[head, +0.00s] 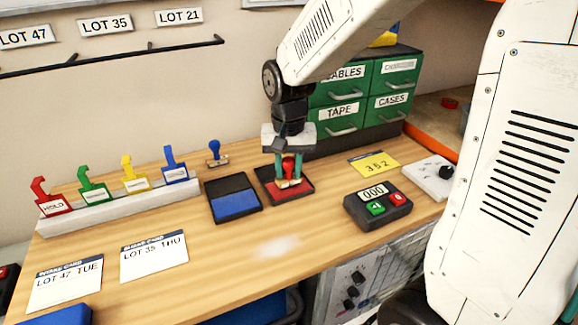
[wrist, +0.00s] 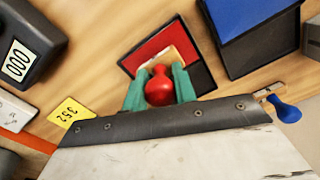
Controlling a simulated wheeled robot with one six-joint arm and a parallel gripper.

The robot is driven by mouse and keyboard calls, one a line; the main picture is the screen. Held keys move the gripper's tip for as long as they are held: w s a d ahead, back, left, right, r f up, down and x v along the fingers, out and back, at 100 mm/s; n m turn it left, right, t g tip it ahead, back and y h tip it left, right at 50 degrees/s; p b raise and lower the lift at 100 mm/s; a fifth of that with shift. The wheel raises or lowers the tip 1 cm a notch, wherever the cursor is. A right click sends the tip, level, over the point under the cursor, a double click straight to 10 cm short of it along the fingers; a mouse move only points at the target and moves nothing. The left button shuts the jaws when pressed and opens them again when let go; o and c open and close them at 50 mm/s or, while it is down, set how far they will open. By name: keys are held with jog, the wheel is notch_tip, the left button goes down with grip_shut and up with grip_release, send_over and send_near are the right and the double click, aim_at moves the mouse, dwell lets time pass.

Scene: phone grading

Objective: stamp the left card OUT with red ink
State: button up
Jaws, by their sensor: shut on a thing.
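My gripper (head: 288,168) is shut on the red-handled stamp (head: 287,170). In the wrist view the round red handle (wrist: 159,88) sits between the green fingers. The stamp's wooden base is over the red ink pad (head: 296,193) and looks to be on it or just above it; I cannot tell which. The pad also shows in the wrist view (wrist: 153,50). The left card (head: 66,286), reading LOT 47 TUE, lies at the front left of the table. A second card (head: 154,257), reading LOT 35 THU, lies to its right.
A blue ink pad (head: 236,203) lies left of the red one, with a blue-handled stamp (head: 215,152) behind it. A rack of coloured tags (head: 120,207) stands at the left. A counter box (head: 377,210) is to the right. Bare table lies between the cards and pads.

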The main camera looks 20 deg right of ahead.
jog(key=shift+f, duration=0.6)
dwell(1.5)
jog(key=shift+r, duration=3.55)
